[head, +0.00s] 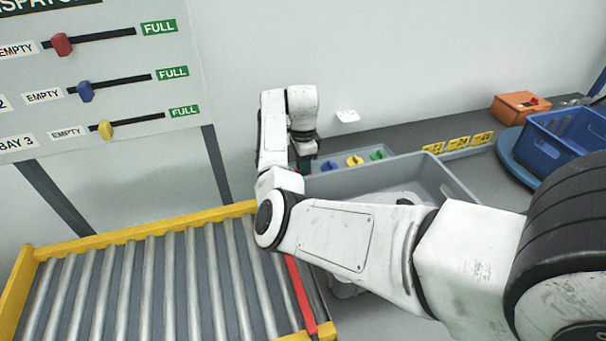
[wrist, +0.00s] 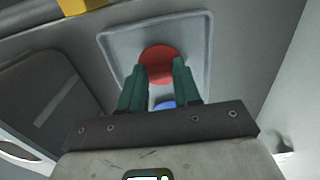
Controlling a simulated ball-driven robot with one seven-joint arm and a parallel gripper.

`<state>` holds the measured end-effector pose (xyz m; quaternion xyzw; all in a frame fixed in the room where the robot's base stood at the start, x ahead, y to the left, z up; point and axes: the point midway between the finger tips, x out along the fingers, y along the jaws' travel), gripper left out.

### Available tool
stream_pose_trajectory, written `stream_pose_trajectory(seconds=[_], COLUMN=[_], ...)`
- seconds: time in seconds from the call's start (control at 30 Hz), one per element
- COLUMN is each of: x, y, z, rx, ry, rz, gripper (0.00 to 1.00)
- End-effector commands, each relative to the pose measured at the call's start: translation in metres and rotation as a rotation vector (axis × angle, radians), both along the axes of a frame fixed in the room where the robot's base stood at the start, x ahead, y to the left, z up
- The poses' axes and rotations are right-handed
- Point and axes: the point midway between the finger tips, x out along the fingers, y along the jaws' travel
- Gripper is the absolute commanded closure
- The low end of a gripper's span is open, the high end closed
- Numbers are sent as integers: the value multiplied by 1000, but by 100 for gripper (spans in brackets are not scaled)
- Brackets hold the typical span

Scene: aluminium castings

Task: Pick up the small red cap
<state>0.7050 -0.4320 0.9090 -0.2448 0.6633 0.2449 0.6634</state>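A round red cap (wrist: 159,60) lies in a shallow grey tray (wrist: 113,43) in the wrist view. A blue round piece (wrist: 164,104) shows below it, partly covered by my gripper. My gripper (wrist: 159,66) has two green fingers set apart, their tips at the left and right edges of the cap. I cannot tell whether they touch it. In the head view my gripper (head: 304,168) points down by the wall, behind the grey bin; the red cap is not visible there.
Blue (head: 329,166), yellow (head: 354,160) and green (head: 377,155) knobs sit right of my gripper. A large grey bin (head: 452,180) stands close in front. A roller conveyor (head: 130,285) is at left, a blue crate (head: 553,143) and orange box (head: 512,108) at right.

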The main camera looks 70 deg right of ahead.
Motion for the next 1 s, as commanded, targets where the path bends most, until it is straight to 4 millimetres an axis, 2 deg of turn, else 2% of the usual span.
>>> stream_pose_trajectory(seconds=[0.03, 0.33, 0.73, 0.93, 1.0], x=[0, 0, 0, 1, -8], y=[0, 0, -1, -1, 3], z=[0, 0, 7, 33, 41], rx=[0, 0, -2, -2, -3], ry=[0, 0, -1, -3, -1], rz=[0, 0, -1, 0, -3], gripper=[73, 100, 100, 100, 100])
